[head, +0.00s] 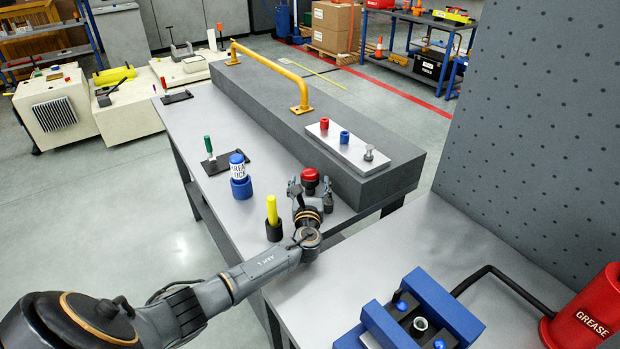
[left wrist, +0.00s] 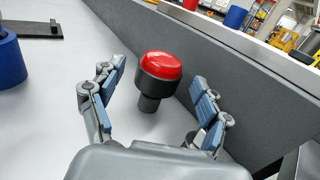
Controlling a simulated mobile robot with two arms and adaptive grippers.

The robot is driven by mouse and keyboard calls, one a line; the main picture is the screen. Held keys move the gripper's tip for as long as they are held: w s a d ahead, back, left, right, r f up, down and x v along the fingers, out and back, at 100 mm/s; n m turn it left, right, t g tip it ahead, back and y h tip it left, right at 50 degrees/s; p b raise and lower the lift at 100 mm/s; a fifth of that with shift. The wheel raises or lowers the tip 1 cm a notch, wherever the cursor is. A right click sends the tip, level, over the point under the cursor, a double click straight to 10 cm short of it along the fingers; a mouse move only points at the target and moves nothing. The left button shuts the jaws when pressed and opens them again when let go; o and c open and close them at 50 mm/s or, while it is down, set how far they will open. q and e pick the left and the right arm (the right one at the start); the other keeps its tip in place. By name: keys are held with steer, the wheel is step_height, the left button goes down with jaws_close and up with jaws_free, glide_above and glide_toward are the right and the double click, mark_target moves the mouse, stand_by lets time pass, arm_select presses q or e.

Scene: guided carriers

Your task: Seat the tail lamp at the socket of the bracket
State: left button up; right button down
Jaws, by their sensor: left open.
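The tail lamp appears to be the red-domed piece with a black collar and a narrower dark stem (head: 310,175), upright on the grey bench. It also shows in the left wrist view (left wrist: 160,67). My left gripper (head: 310,193) is open around it. In the left wrist view its fingers (left wrist: 156,88) stand either side of the lamp, with gaps on both sides. A blue fixture (head: 440,305) with a round socket-like ring (head: 420,323) is at the lower right, cut by the frame edge; I cannot tell for sure that it is the bracket. My right gripper is out of view.
A dark grey block (head: 395,180) with a yellow handle borders the bench behind. A red grease can (head: 590,315) stands far right.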

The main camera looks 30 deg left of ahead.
arm_select(q)
steer(key=shift+w+a, duration=0.35)
steer(key=shift+w, duration=0.2)
steer(key=c, duration=1.4)
steer(key=shift+o, duration=0.2)
